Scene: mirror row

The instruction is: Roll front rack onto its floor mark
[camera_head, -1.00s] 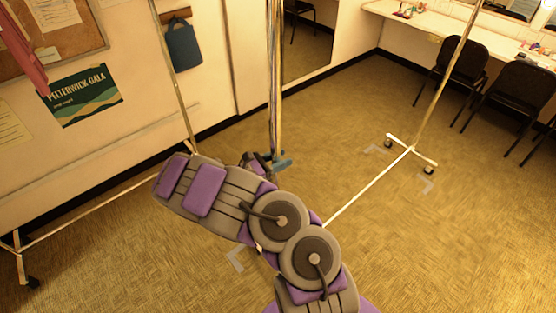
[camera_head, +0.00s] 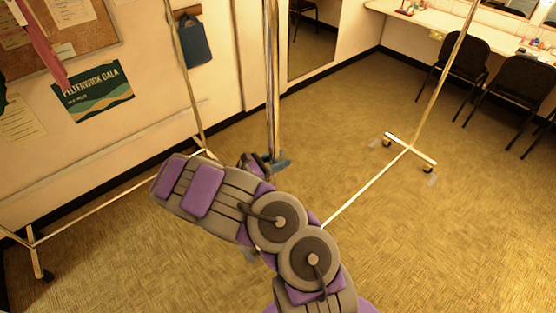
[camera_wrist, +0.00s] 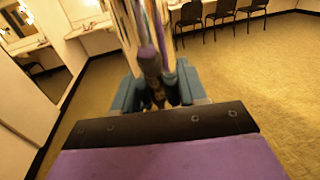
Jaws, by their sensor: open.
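The front rack is a brass-coloured frame. Its far wheeled foot (camera_head: 410,149) stands on the carpet at right, and a low bar runs from it to behind my arm. A brass upright (camera_head: 272,80) comes down to my gripper (camera_head: 274,163); the near foot is hidden by my arm. In the wrist view, my gripper's (camera_wrist: 157,92) teal jaws are apart, one each side of the shiny upright (camera_wrist: 153,40). Contact cannot be told. Pale floor mark corners show beside the far foot, one at its lower right (camera_head: 433,180); another is partly hidden by my arm.
Another wheeled rack (camera_head: 36,262) stands along the left wall. A mirror (camera_head: 314,38) is on the back wall. Black chairs (camera_head: 463,70) line the counter (camera_head: 425,22) at upper right. The carpet (camera_head: 480,240) at lower right is clear.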

